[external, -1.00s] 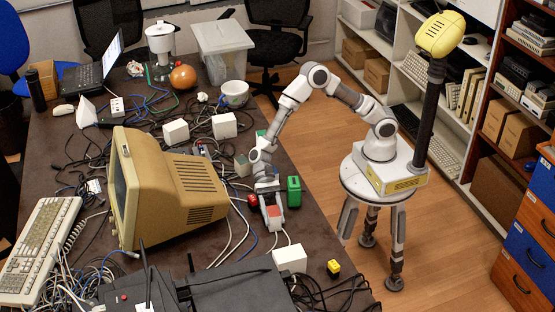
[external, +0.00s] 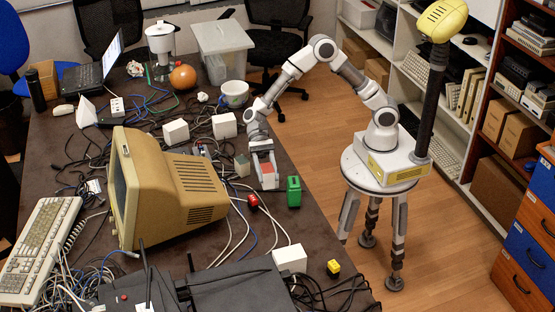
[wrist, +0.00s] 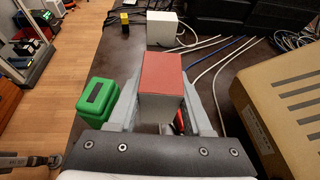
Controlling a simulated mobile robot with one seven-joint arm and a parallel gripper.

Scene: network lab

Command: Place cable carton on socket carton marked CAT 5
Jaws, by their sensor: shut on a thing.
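A grey box with a red top (external: 267,169) is between the fingers of my gripper (external: 265,168), which is shut on it. The wrist view shows the red top (wrist: 163,73) and a finger on either side of the box. In the external view it is over the table just right of the monitor; its height above the tabletop is hard to judge. White cartons stand behind the monitor (external: 176,131), near my forearm (external: 223,125) and at the front (external: 290,258). The front one shows in the wrist view (wrist: 171,30). I cannot read CAT 5 on any.
A green box (external: 293,191) stands close to my gripper, by the table's right edge. A red item (external: 253,200), a small grey-green box (external: 242,165) and the beige monitor (external: 168,187) are to its left. Loose cables cover much of the table.

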